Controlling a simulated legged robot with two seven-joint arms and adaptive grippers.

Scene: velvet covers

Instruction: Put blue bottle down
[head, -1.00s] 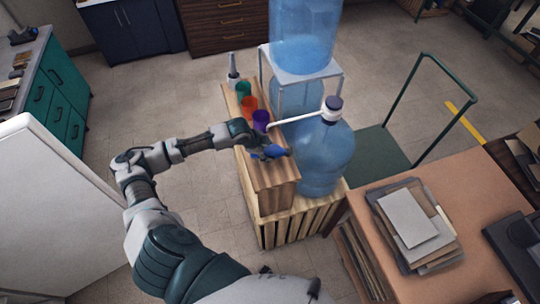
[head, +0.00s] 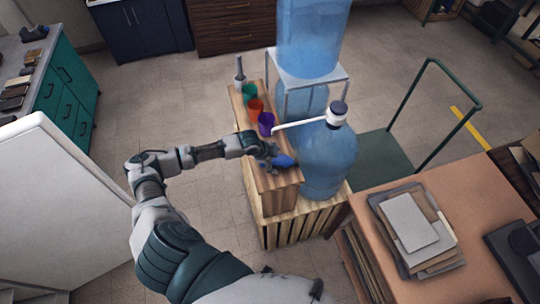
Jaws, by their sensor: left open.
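The blue bottle (head: 286,161) is a small blue shape on or just above the wooden stand (head: 280,183), near its front end. It looks tilted or lying on its side. My left gripper (head: 275,161) is open right beside it, at its left end. The dark fingers partly hide the bottle, and I cannot tell whether they touch it. My right gripper is not in view.
Purple (head: 266,124), orange (head: 255,110) and green (head: 249,93) cups line the stand behind the gripper. A desk (head: 375,262) is at front right.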

